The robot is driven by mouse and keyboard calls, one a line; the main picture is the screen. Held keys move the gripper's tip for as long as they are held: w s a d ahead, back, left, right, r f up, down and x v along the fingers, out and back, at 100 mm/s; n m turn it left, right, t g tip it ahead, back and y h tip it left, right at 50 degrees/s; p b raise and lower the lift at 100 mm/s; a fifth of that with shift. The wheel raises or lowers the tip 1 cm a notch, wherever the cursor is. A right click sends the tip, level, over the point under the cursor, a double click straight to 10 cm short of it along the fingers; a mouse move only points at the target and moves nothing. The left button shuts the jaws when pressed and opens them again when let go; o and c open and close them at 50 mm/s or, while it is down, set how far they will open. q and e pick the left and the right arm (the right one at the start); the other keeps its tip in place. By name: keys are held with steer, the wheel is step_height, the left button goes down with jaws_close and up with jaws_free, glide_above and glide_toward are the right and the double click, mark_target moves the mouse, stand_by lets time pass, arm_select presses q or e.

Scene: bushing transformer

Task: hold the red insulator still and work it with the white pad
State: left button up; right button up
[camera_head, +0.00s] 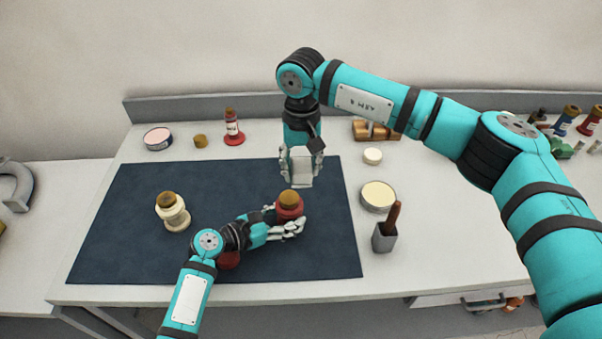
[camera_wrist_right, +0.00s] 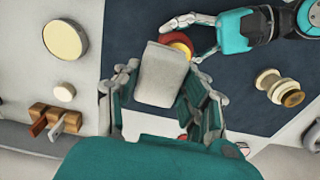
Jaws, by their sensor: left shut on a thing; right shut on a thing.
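The red insulator (camera_head: 290,212) with a brass-coloured top stands on the right part of the dark blue mat (camera_head: 120,250). My left gripper (camera_head: 288,226) is shut on it from the front left, and its fingers hide the lower part. My right gripper (camera_head: 302,163) points down just behind the insulator and is shut on the white pad (camera_head: 302,174). In the right wrist view the pad (camera_wrist_right: 163,75) covers part of the red insulator (camera_wrist_right: 184,44). I cannot tell whether they touch.
A cream insulator (camera_head: 172,211) stands on the mat's left. A red object (camera_head: 229,260) lies partly hidden under my left wrist. To the right are an open cream tin (camera_head: 378,196), a white disc (camera_head: 372,155) and a grey holder (camera_head: 384,238).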

steer(key=shift+r, duration=1)
arm_select(q)
steer(key=o, duration=1)
steer(key=shift+c, duration=0.2)
steer(key=v, duration=1.1)
steer(key=shift+s+a+r, duration=0.2)
steer(key=shift+s+a, duration=0.05)
steer(key=shift+a, duration=0.05)
